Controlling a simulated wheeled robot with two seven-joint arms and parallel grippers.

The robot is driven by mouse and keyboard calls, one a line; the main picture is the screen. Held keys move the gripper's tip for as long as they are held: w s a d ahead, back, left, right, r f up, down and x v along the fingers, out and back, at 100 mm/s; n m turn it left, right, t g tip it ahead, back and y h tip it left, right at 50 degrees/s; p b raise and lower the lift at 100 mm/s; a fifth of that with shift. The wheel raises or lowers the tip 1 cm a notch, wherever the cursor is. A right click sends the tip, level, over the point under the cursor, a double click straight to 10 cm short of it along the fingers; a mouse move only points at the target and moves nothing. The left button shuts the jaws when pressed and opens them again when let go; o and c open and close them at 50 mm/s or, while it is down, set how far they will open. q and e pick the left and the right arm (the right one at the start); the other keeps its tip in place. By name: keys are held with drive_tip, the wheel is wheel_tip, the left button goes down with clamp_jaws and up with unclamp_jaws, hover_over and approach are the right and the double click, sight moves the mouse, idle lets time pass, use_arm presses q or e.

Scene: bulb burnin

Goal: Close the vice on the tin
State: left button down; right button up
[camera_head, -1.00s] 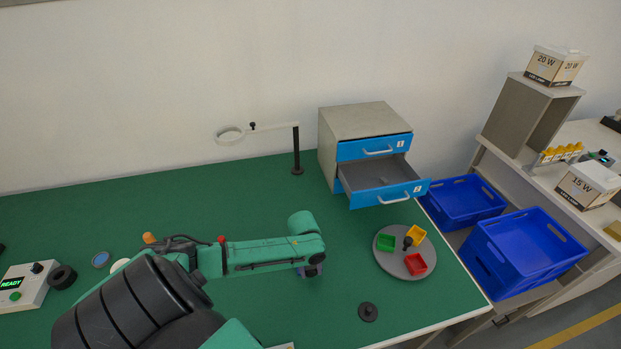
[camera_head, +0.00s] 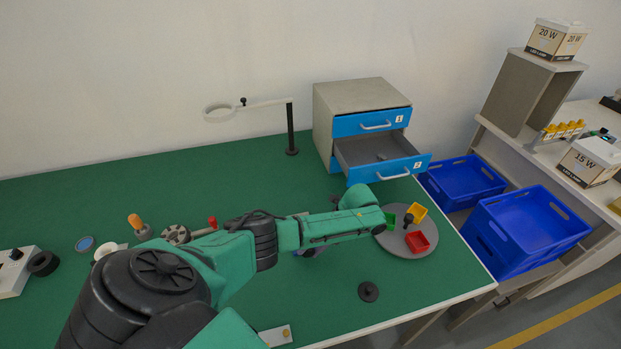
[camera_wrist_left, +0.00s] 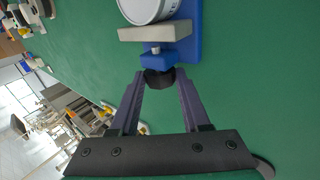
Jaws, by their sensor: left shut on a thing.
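In the left wrist view the vice (camera_wrist_left: 188,38) is blue with a pale grey jaw plate (camera_wrist_left: 155,32) and a black knob (camera_wrist_left: 158,79) on its screw. The round silver-white tin (camera_wrist_left: 148,10) is at the top edge, partly cut off, beside the jaw plate; I cannot tell whether they touch. My left gripper (camera_wrist_left: 159,86) has its two purple fingers shut on the black knob. In the head view my left arm hides most of the gripper and vice, and the tin cannot be made out. My right gripper is not in view.
A grey round tray (camera_head: 430,245) with green, yellow and red bins stands right of my arm. A drawer cabinet (camera_head: 362,100) with its lower drawer open is behind it. A magnifier stand (camera_head: 291,130) and a black disc (camera_head: 368,291) are on the green table. The front middle is mostly clear.

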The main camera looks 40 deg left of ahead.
use_arm(q)
drive_tip(key=shift+f+b, duration=0.1)
drive_tip(key=shift+b, duration=0.2)
drive_tip(key=shift+g, duration=0.3)
drive_tip(key=shift+c, duration=1.8)
unclamp_jaws()
drive_tip(key=shift+d, duration=0.1)
